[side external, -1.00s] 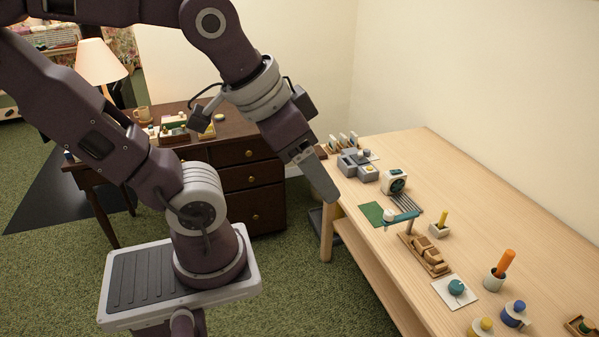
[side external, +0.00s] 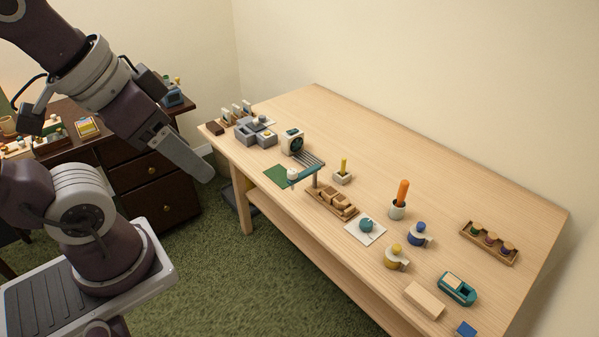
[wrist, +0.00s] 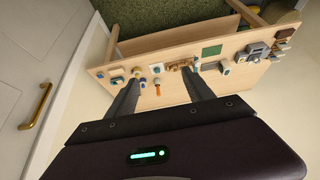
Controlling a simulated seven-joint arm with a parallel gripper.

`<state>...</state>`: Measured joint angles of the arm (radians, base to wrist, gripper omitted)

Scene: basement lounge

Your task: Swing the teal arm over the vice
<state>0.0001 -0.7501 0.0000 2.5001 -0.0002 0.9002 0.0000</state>
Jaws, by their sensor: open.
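The teal arm (side external: 306,173) is a thin bar on an upright post, with a white round head at its left end by the green mat (side external: 279,176). It looks small in the wrist view (wrist: 196,65). A grey block-like fixture (side external: 247,132) with a gap between its parts, which may be the vice, stands near the table's far left end; I cannot tell for certain. My gripper (side external: 207,174) is off the table's left side, apart from everything. In the wrist view its two fingers (wrist: 160,76) are spread with nothing between them.
The table's back half is mostly clear.

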